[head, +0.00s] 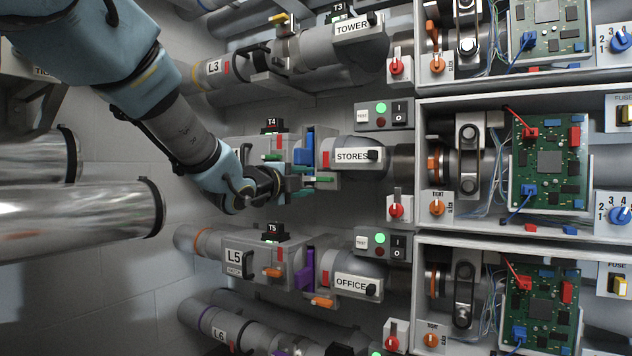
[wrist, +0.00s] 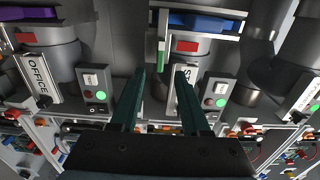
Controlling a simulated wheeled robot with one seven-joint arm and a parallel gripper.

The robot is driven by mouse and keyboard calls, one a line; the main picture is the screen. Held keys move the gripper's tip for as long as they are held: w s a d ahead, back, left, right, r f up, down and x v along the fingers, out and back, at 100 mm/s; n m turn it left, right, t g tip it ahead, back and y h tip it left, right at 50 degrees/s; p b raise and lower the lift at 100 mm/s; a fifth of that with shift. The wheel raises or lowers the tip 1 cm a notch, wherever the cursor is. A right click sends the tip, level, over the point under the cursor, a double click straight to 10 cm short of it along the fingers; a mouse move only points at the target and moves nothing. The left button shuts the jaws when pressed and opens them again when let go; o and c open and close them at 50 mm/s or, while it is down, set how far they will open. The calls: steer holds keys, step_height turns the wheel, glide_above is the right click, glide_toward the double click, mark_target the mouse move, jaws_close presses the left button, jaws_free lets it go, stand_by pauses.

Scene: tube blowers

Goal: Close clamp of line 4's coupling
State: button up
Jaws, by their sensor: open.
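Line 4's coupling sits in the middle row, between the T4 housing (head: 262,148) and the STORES pipe (head: 352,156). It has a blue part (head: 303,150) inside a grey bracket. A green lever (head: 323,179) shows at its lower edge. In the wrist view a green lever (wrist: 161,52) stands beside the grey bracket with the blue part (wrist: 210,22), just beyond and between my fingertips. My gripper (wrist: 160,74) is open, with nothing between its fingers. In the head view my gripper (head: 284,186) is beside the coupling's lower left and hides part of it. I cannot tell whether it touches the lever.
The L5 line (head: 235,262) with its orange levers and purple part runs below. The TOWER pipe (head: 352,28) runs above. A switch box (head: 384,115) and red knob (head: 396,208) are to the right. Shiny pipes (head: 90,212) are at left.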

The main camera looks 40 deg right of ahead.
steer(key=v, duration=0.3)
steer(key=shift+s+a, duration=0.1)
steer(key=shift+a, duration=0.3)
steer(key=w+a+f+n+t+y, duration=0.4)
steer(key=w+a+f+n+y, duration=0.2)
steer(key=w+a+f+n, duration=0.55)
steer(key=w+a+f+n+y, duration=0.2)
steer(key=a+f+n+y, duration=0.15)
steer(key=a, duration=0.55)
steer(key=w+a+f+n+y, duration=0.2)
steer(key=a+f, duration=0.3)
steer(key=a, duration=0.4)
steer(key=s+a+f+n+g+y, duration=0.2)
steer(key=s+a+f+n, duration=0.25)
steer(key=a, duration=0.35)
steer(key=s+a+f+n+g+y, duration=0.25)
steer(key=s+a+n, duration=0.25)
steer(key=a, duration=0.3)
steer(key=s+a+f+n+g+y, duration=0.1)
steer(key=s+a+f+n+g, duration=0.1)
steer(key=s+a+f+n, duration=0.45)
step_height(320, 180, up, 34)
steer(key=w+a+m+p, duration=0.1)
steer(key=p, duration=3.2)
steer(key=shift+w, duration=0.2)
